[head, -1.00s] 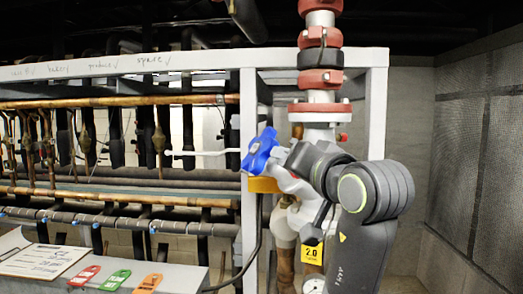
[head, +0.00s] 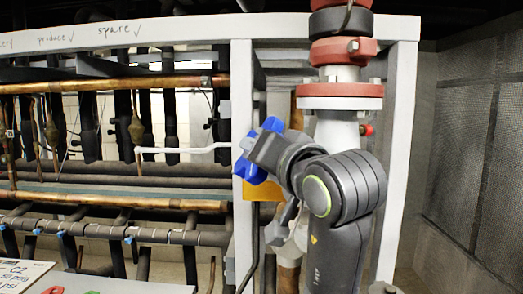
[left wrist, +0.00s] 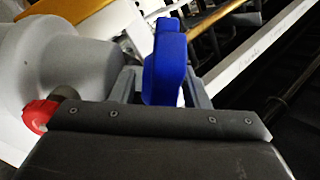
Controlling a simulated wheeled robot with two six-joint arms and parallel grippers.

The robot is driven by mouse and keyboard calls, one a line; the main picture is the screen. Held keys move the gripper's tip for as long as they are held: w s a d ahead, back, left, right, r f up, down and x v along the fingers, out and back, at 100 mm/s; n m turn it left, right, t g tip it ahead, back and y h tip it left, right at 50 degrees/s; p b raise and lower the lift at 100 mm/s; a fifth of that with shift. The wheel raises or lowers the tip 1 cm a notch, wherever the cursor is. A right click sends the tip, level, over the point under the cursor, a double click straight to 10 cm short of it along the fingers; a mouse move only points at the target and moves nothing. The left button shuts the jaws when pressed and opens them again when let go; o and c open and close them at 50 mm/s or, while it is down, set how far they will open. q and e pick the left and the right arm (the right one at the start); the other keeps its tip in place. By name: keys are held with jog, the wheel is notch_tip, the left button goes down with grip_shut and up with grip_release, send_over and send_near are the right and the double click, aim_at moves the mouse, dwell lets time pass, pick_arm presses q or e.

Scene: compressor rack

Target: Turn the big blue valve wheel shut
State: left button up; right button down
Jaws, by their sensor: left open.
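The big blue valve wheel (head: 252,172) is mounted by the grey frame post, left of the white pipe (head: 337,130). My left gripper (head: 250,150) is at the wheel and covers its middle in the head view. In the left wrist view, a blue part of the wheel (left wrist: 165,60) stands between the two open fingers of the left gripper (left wrist: 163,88). I cannot tell whether the fingers touch it. The wheel's hub is mostly hidden. My right gripper is not in view.
A grey post (head: 242,110) stands close behind the wheel. A red cap (head: 366,130) sticks out of the white pipe; a red part (left wrist: 40,115) shows in the left wrist view. Copper pipes (head: 110,84) run at left. A clipboard (head: 22,276) lies lower left.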

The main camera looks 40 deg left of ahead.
pick_arm(q)
jog(key=shift+s+d+r, duration=0.15)
jog(key=shift+s+d, duration=0.1)
jog(key=shift+d, duration=0.05)
jog(key=shift+c, duration=0.9)
jog(key=shift+a, duration=0.1)
grip_shut()
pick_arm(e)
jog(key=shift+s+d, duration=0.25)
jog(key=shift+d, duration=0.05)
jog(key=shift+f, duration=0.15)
